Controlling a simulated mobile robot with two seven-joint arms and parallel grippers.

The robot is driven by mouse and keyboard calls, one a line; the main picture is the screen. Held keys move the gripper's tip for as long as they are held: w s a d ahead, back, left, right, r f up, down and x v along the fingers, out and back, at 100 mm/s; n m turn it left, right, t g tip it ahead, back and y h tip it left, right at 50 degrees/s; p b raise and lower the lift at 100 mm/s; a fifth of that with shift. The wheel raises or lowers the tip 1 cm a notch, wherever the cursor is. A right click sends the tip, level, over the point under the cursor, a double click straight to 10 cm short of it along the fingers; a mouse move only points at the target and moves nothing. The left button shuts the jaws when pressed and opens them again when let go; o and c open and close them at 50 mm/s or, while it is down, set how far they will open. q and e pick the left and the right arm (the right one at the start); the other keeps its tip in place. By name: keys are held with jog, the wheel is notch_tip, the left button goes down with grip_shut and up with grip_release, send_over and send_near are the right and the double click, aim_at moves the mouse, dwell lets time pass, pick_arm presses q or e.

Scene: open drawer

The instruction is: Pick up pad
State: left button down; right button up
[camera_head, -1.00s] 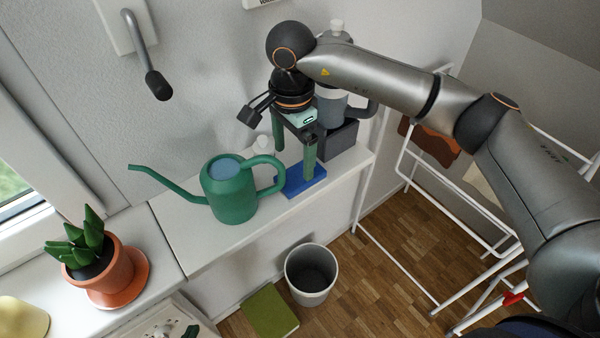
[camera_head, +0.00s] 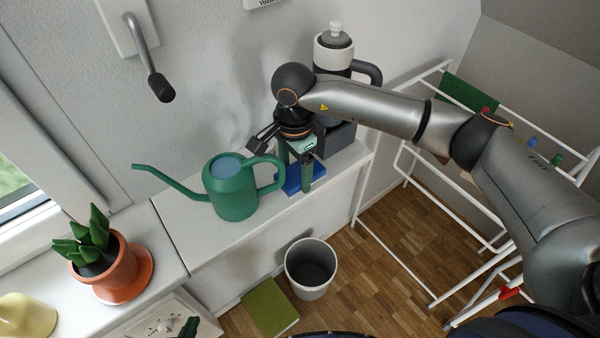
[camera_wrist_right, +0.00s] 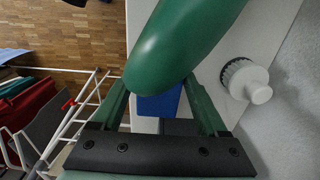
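The blue pad (camera_head: 292,187) lies on the white shelf, to the right of the green watering can (camera_head: 232,190). It also shows in the right wrist view (camera_wrist_right: 160,103), partly hidden by the can. My right gripper (camera_head: 295,181) is low over the pad, pointing down, with its two green fingers apart. In the right wrist view the fingers (camera_wrist_right: 158,88) stand on either side of the pad, with nothing clearly gripped. Whether they touch the pad I cannot tell.
The can's handle is close left of my right gripper. A white-capped item (camera_wrist_right: 246,80) is near in the wrist view. A bin (camera_head: 311,268) and a white rack (camera_head: 407,160) stand below and right.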

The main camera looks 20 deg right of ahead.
jog(key=c, duration=0.9)
jog(key=shift+r, duration=0.1)
jog(key=shift+r, duration=0.25)
jog(key=s+d+b, duration=0.1)
jog(key=s+d, duration=0.1)
jog(key=s, duration=0.3)
jog(key=s+d+b, duration=0.2)
jog(key=s, duration=0.4)
jog(key=s+d+b, duration=0.1)
jog(key=s+d, duration=0.1)
jog(key=s, duration=0.4)
jog(key=shift+r+b, duration=0.4)
jog(key=o, duration=0.8)
jog(key=c, duration=0.6)
jog(key=shift+w, duration=0.1)
